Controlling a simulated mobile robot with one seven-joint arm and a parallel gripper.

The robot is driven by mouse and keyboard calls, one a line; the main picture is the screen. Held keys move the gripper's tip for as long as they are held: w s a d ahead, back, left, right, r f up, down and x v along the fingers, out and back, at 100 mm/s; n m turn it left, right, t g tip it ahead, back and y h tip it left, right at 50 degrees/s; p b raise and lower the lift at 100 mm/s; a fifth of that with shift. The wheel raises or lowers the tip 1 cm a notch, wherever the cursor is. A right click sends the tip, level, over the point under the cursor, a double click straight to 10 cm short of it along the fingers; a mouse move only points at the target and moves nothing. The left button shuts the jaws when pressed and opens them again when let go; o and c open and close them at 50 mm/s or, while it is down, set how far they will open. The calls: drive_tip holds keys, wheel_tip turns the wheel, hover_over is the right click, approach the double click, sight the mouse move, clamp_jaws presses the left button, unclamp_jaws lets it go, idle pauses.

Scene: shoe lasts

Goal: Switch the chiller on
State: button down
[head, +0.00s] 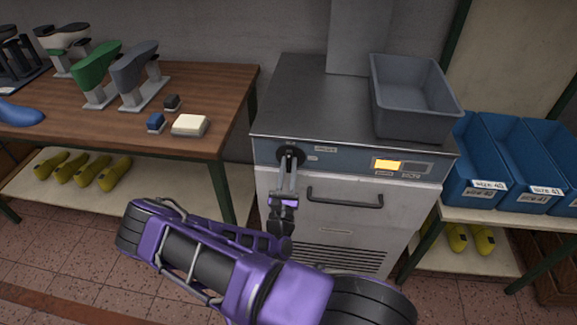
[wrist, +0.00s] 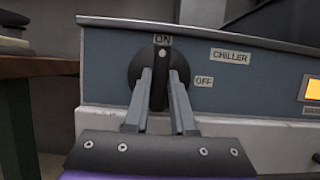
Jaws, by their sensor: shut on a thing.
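The chiller (head: 345,215) is a pale metal cabinet with a dark top and a blue-grey control strip. Its round black knob (wrist: 138,72) is at the left of the strip, with its white mark pointing up at the ON label (wrist: 163,40). The OFF label (wrist: 204,82) is to the right of the knob. My gripper (wrist: 160,75) is shut on the knob's grip, one finger on each side. In the head view my gripper (head: 288,160) reaches the knob from the front and covers much of it. An orange-yellow display (head: 387,165) glows on the strip.
A grey bin (head: 415,100) stands on the chiller's top right. A door handle (head: 345,197) sticks out below the strip. A wooden table (head: 215,85) with shoe lasts stands at left, and a shelf with blue bins (head: 490,150) at right.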

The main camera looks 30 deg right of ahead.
drive_tip(key=c, duration=0.7)
unclamp_jaws()
drive_tip(key=shift+c, duration=0.2)
drive_tip(key=v, duration=1.7)
drive_tip(key=shift+s+b, duration=0.25)
drive_tip(key=shift+b, duration=0.1)
drive_tip(key=shift+a, duration=0.15)
